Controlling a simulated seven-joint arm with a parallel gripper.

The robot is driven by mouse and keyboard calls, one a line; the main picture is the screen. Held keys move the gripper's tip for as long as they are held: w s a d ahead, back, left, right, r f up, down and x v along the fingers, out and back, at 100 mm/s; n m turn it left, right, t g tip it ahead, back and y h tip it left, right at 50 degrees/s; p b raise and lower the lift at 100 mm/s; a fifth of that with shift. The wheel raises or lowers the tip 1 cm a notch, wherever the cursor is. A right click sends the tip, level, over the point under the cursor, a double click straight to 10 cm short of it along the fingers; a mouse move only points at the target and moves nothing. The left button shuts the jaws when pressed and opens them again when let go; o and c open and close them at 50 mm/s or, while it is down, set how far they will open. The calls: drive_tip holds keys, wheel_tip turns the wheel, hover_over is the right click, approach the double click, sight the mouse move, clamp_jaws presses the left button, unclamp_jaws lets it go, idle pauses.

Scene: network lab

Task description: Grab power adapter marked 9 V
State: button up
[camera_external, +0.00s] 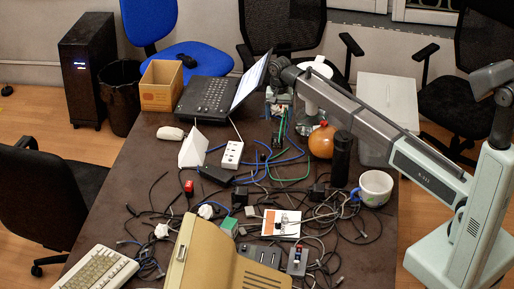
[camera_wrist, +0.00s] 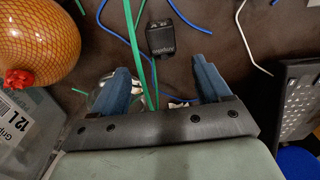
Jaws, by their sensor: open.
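No 9 V mark can be read on any adapter. In the wrist view a small black adapter-like block (camera_wrist: 165,39) with faint pale lettering lies on the dark table, just beyond my fingertips. My gripper (camera_wrist: 163,72) is open, with blue fingers apart and nothing held between them. In the external view my gripper (camera_external: 279,106) hangs over the far part of the table, beside the laptop. Other adapter-like blocks lie in the cable tangle: a black one (camera_external: 239,197), another black one (camera_external: 317,193) and a white one (camera_external: 206,211).
An orange netted ball (camera_external: 321,141), also in the wrist view (camera_wrist: 38,42), stands close to my gripper. Green and blue cables run beneath. Tangled cables cover the table's near middle.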

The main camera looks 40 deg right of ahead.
sight(278, 134)
drive_tip(key=f, duration=0.9)
drive_tip(key=shift+a, duration=0.2)
drive_tip(key=c, duration=1.2)
